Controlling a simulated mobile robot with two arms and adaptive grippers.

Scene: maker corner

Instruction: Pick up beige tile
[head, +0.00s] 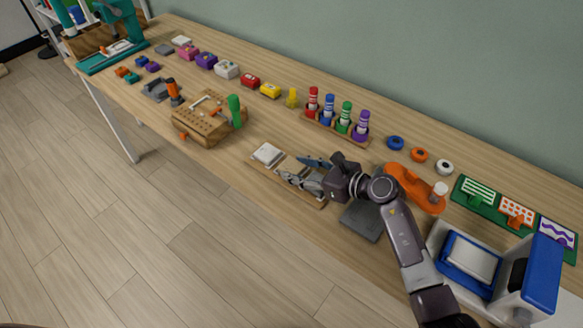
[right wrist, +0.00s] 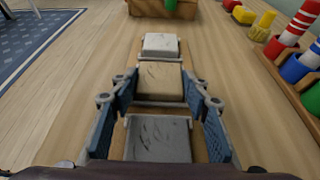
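The beige tile (right wrist: 160,80) lies in a wooden holder (right wrist: 174,51), between a white tile (right wrist: 160,44) and a grey tile (right wrist: 158,139). The white tile also shows in the head view (head: 267,154), at the holder's far left end. My right gripper (right wrist: 161,92) is open over the holder, with one blue-padded finger on each side of the row. Its fingertips are beside the beige tile; I cannot tell whether they touch it. In the head view my right gripper (head: 297,170) largely hides the beige and grey tiles. My left gripper is not in view.
A rack of colored markers (head: 337,129) stands behind the holder. A pegboard block with a green-handled tool (head: 236,110) is to the left. An orange piece (head: 413,187) and a dark grey plate (head: 363,220) are close to my right arm. The front table edge is near.

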